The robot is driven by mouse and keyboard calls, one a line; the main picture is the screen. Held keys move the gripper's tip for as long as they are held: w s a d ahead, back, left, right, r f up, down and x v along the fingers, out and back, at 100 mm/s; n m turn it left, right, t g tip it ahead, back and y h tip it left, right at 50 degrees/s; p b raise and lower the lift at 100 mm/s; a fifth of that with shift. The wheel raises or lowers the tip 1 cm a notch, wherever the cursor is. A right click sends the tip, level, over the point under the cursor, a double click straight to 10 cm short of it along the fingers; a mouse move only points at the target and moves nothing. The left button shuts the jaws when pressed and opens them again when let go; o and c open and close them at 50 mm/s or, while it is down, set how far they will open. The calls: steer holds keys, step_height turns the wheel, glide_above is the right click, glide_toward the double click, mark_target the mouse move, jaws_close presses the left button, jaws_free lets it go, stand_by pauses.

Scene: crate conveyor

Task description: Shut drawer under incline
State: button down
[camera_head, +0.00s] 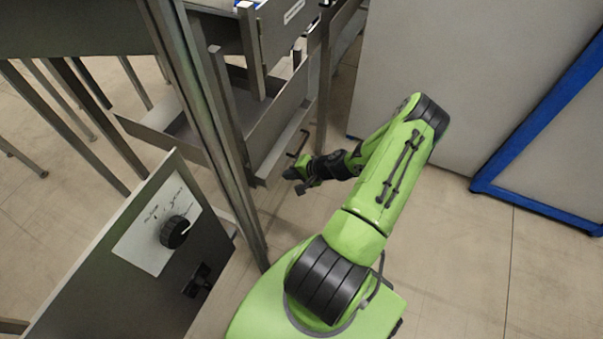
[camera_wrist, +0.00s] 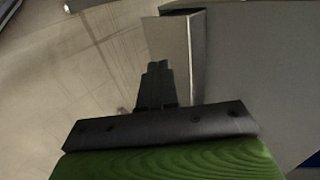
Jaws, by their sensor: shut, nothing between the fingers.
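The drawer (camera_head: 277,132) is a grey metal box under the incline frame in the head view. It stands pulled out, with part of its inside showing. A thin dark handle (camera_head: 298,146) is on its front panel. My gripper (camera_head: 289,175) is just in front of the panel, near its lower end and below the handle. Whether it touches the panel is unclear. In the wrist view its dark fingers (camera_wrist: 157,68) are together and empty, close to a grey metal panel (camera_wrist: 176,45), which looks like part of the drawer.
A grey post (camera_head: 205,110) stands left of the drawer. A control box with a black knob (camera_head: 175,232) is at the lower left. A pale panel with a blue frame (camera_head: 535,125) stands at the right. Tiled floor is free between that panel and my arm.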

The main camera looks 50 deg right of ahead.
mark_target(274, 167)
steer(key=shift+w+a+r, duration=0.1)
steer(key=shift+w+a, duration=0.15)
steer(key=shift+w, duration=0.6)
steer(key=shift+w+a+r, duration=0.1)
steer(key=shift+w+a, duration=0.1)
steer(key=shift+w, duration=0.6)
steer(key=shift+w+a, duration=0.2)
steer(key=shift+w, duration=0.45)
steer(key=shift+w+a, duration=0.15)
steer(key=shift+w, duration=0.45)
steer(key=shift+s, duration=0.1)
